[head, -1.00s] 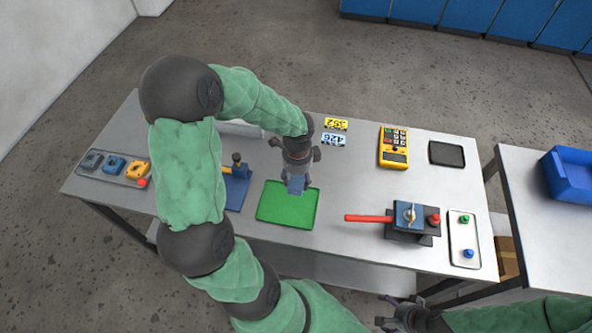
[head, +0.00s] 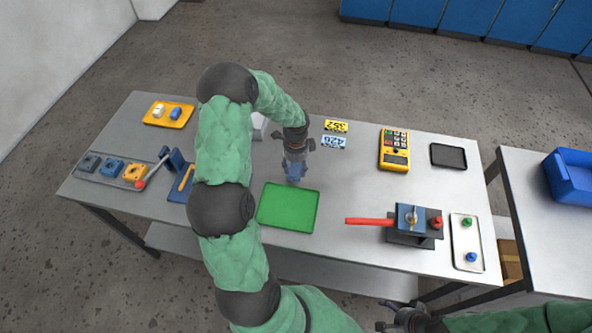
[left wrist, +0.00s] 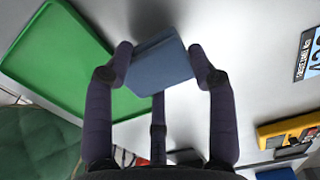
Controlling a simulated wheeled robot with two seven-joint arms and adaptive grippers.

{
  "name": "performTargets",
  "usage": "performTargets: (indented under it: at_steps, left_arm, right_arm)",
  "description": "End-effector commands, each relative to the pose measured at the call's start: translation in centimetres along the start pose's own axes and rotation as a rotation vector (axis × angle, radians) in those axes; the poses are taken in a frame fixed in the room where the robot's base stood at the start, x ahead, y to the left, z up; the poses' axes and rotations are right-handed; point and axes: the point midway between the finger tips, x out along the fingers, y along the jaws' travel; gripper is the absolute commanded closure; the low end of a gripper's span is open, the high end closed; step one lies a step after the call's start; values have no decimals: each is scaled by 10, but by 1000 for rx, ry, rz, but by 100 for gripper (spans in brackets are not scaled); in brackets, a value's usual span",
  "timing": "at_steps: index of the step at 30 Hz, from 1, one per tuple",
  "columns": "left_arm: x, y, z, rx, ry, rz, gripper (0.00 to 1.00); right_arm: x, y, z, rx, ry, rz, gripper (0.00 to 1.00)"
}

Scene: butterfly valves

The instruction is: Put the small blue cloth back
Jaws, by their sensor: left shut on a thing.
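My left gripper (head: 295,172) is shut on the small blue cloth (head: 294,173), just beyond the back edge of the green tray (head: 288,207). In the left wrist view the cloth (left wrist: 159,68) is a folded, block-like blue piece between the two fingertips. The green tray (left wrist: 60,55) lies beside it there and looks empty. I cannot tell how high the cloth is above the table. My right gripper (head: 386,324) is at the bottom edge, partly cut off; its jaws are unclear.
A yellow tray (head: 168,114) with a white and a blue item stands back left. A tray of valve parts (head: 112,171), a blue stand (head: 181,176), a yellow meter (head: 394,149), a black tray (head: 448,156) and a red-handled valve (head: 411,220) occupy the table.

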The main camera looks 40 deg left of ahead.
Motion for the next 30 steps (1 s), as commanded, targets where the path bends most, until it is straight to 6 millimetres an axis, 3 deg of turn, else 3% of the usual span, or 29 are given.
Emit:
performTargets:
  at_steps: [4,16,17,19,30]
  left_arm:
    - [21,1,0,0,0,3,74]
    - [25,1,0,0,0,1,74]
    - [25,1,0,0,0,1,40]
    - [25,1,0,0,0,1,21]
    - [23,1,0,0,0,1,20]
  right_arm:
    - [5,2,0,0,0,0,13]
    - [7,2,0,0,0,0,13]
    - [7,2,0,0,0,0,13]
    - [6,2,0,0,0,0,13]
    - [5,2,0,0,0,0,13]
